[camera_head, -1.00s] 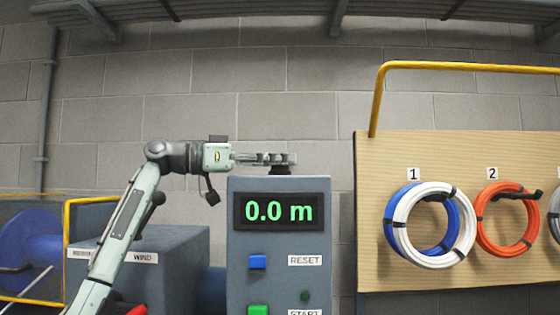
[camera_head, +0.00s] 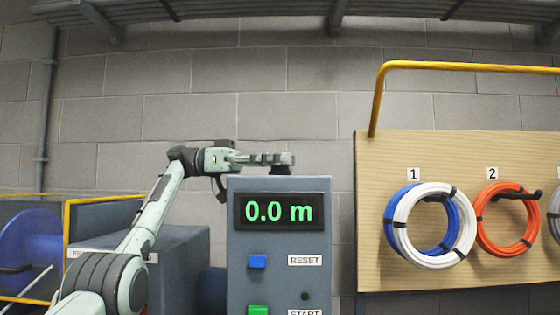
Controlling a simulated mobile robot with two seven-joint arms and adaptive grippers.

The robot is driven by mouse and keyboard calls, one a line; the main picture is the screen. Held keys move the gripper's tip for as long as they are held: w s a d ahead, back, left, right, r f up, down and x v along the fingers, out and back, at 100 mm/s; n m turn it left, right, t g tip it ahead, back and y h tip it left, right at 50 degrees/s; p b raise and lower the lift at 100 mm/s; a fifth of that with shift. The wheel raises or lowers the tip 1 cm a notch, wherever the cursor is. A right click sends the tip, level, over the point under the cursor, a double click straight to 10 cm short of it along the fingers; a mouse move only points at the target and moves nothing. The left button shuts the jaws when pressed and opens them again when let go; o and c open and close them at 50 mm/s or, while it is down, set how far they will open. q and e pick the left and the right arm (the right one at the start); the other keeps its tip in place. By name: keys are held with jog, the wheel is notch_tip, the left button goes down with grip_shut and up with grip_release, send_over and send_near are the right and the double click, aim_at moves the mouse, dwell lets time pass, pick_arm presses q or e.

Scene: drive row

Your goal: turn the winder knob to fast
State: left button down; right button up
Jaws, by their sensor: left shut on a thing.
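A grey console (camera_head: 337,230) stands in the middle with a green "0.0 m" display (camera_head: 279,211). A dark knob (camera_head: 281,171) sits on its top edge. My left gripper (camera_head: 282,159) reaches in from the left, level with the console top, and is shut on the dark knob. The fingers cover the upper part of the knob. Any speed marks on it cannot be seen. My right gripper is not in view.
A blue button (camera_head: 257,261) and a green button (camera_head: 258,310) are on the console front. A wooden board (camera_head: 370,210) at right holds a white coil (camera_head: 465,242) and an orange coil (camera_head: 486,245). A blue reel (camera_head: 25,243) is at far left.

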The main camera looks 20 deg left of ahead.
pick_arm(q)
jog(key=shift+f, duration=0.1)
dwell(0.3)
jog(key=c, duration=1.1)
grip_release()
jog(key=shift+n+t, duration=0.3)
jog(key=shift+t, duration=0.1)
